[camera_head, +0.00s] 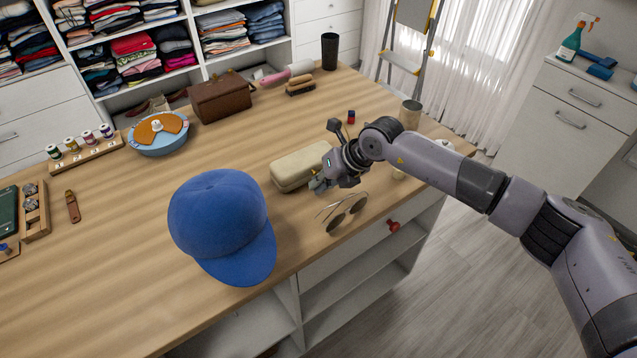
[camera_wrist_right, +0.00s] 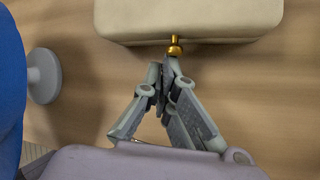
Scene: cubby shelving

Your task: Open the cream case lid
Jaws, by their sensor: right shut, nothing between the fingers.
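The cream case (camera_head: 297,167) lies on the wooden table, and its lid appears closed. It also fills the top of the right wrist view (camera_wrist_right: 190,18), where a small brass knob (camera_wrist_right: 175,46) sticks out from its near side. My right gripper (camera_head: 318,186) is at the case's near edge, with its fingers shut and empty. In the right wrist view the fingertips (camera_wrist_right: 170,62) meet just below the knob; I cannot tell whether they touch it. My left gripper is not in view.
A blue cap (camera_head: 220,225) stands left of the case. Sunglasses (camera_head: 343,212) lie near the table's front edge, close to my right gripper. A brown box (camera_head: 220,97), a brush (camera_head: 300,86) and a blue bowl (camera_head: 158,138) stand further back.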

